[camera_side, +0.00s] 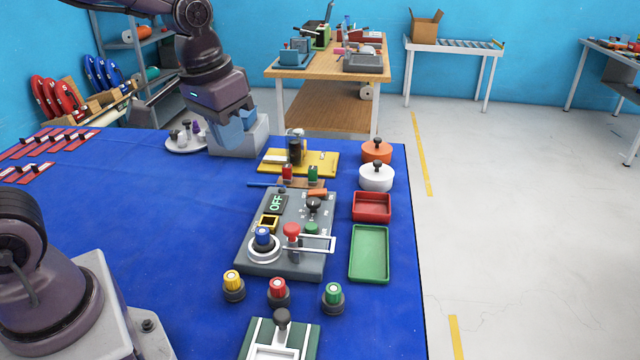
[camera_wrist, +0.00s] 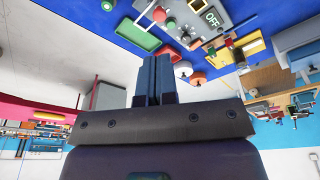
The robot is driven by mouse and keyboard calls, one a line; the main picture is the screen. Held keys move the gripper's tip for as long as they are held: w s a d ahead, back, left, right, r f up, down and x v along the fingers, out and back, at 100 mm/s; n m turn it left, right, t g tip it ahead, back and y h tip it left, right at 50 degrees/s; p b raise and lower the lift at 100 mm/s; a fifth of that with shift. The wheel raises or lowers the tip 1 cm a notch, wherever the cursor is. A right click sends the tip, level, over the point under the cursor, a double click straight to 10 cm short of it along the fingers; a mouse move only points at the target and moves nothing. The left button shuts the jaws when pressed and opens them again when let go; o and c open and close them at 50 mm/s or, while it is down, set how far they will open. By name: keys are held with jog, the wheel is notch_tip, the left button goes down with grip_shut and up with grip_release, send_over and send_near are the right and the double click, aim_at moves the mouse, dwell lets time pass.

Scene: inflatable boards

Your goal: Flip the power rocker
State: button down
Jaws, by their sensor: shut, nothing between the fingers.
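The grey control panel (camera_side: 257,257) lies on the blue table, with a dark sign reading OFF (camera_side: 277,204). Just below the sign is a small yellow-framed square (camera_side: 268,224) that looks like the power rocker; its tilt is too small to read. In the wrist view the panel (camera_wrist: 195,8) and the OFF sign (camera_wrist: 211,17) show inverted near the top edge. My gripper (camera_side: 233,140) is in the upper left of the side view, apart from the panel. Its blue fingers are shut and empty in the wrist view (camera_wrist: 154,62).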

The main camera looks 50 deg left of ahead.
jog(key=w+a+f+n, duration=0.2)
jog(key=w+a+f, duration=0.15)
jog(key=w, duration=0.45)
jog(key=n+y, duration=0.2)
jog(key=n, duration=0.3)
send_over(322, 190)
jog(key=s+d, duration=0.2)
jog(key=s, duration=0.2)
notch_tip(322, 190, down, 8)
jog(key=shift+w+a+f, duration=0.1)
jog(key=shift+a, duration=0.05)
jog(key=x, duration=0.8)
jog(key=d+x, duration=0.1)
jog(key=x, duration=0.4)
jog(key=shift+d, duration=0.15)
jog(key=shift+w+f, duration=0.1)
jog(key=shift+f, duration=0.4)
